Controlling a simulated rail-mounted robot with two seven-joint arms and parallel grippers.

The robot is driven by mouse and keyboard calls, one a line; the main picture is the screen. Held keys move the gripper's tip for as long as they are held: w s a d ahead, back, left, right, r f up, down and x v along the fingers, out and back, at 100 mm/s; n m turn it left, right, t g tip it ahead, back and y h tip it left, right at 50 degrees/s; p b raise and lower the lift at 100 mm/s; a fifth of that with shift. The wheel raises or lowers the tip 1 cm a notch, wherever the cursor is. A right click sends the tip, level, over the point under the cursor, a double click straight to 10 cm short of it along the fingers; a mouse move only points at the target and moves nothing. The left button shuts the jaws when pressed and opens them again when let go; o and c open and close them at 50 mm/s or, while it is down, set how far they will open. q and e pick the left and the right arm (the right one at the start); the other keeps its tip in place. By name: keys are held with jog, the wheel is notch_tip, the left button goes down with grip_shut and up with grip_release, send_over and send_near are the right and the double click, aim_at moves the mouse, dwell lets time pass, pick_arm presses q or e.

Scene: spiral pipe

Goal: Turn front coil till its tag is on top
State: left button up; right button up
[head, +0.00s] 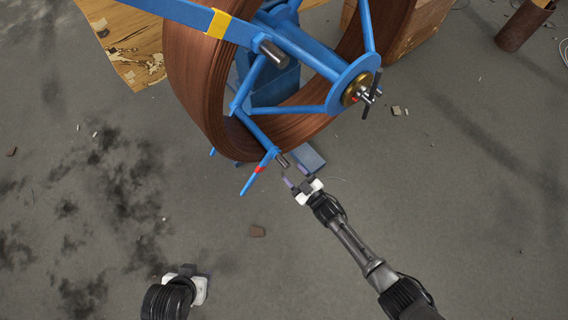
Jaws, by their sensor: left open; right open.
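The front coil, a large brown ring of wound pipe (197,85), stands upright on a blue spoked reel frame (305,45) at the top of the head view. A yellow band (218,24) marks the upper left spoke arm, and a red band (259,169) marks a lower spoke end. I cannot tell which mark is the tag. My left gripper (195,272) is open at the lower left, far from the coil.
A brass hub with a dark cross handle (364,91) is on the reel's right side. A wooden board (130,55) lies at the upper left, and a brown pipe piece (524,25) at the upper right.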

aim_at(279, 157)
jog(key=shift+b+x, duration=1.2)
jog(key=shift+x, duration=1.4)
jog(key=shift+w+a, duration=0.1)
jog(key=shift+w, duration=0.1)
grip_shut()
jog(key=shift+w, duration=0.1)
